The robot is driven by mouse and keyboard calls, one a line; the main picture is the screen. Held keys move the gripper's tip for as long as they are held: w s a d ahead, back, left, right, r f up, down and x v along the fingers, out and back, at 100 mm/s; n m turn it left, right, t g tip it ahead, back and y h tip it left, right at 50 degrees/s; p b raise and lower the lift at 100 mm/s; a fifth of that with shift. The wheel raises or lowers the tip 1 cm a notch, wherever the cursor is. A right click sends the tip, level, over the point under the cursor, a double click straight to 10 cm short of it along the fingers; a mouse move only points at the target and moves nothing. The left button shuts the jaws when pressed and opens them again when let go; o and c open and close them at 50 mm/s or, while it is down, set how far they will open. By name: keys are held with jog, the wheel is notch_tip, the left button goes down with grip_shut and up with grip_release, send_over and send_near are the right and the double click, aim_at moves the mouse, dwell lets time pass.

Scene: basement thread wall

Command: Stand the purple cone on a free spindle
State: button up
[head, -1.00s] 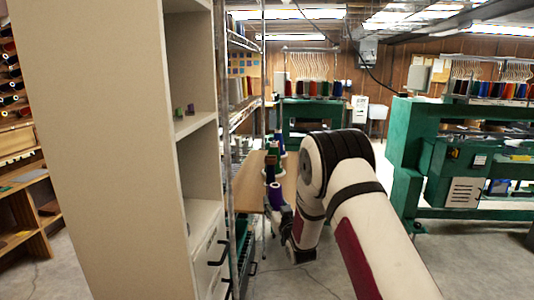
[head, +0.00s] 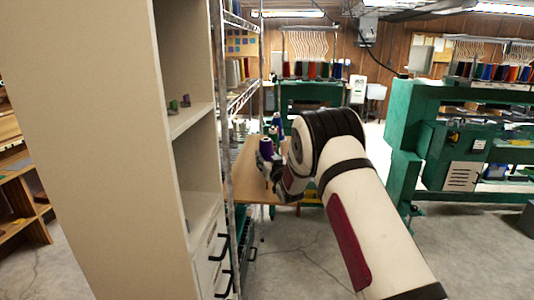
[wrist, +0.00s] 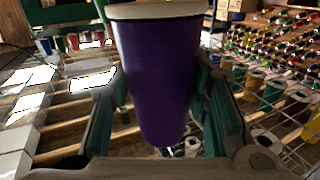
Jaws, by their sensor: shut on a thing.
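The purple cone (wrist: 165,75) fills the middle of the wrist view, wide pale end up and narrowing downward. My gripper (wrist: 170,125) is shut on it, with one green-lined finger on each side. In the head view the purple cone (head: 266,149) is small, held in my gripper (head: 268,165) at the end of the arm, in front of a wooden table (head: 247,175). Other cones (head: 276,121) stand behind it, one of them blue-purple. I cannot make out a free spindle in either view; the cone and fingers hide much of what lies beyond.
A tall beige cabinet (head: 100,140) with open shelves and a wire rack (head: 228,150) stand close on the left. Green machines (head: 440,150) stand at the right. The wrist view shows wooden slats at left and a rack of many thread spools (wrist: 270,55) at right.

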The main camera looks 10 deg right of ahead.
jog(key=shift+f+b, duration=0.6)
jog(key=shift+f, duration=2.95)
jog(key=shift+s, duration=0.2)
jog(key=shift+f, duration=0.25)
jog(key=o, duration=1.3)
jog(key=shift+s, duration=0.1)
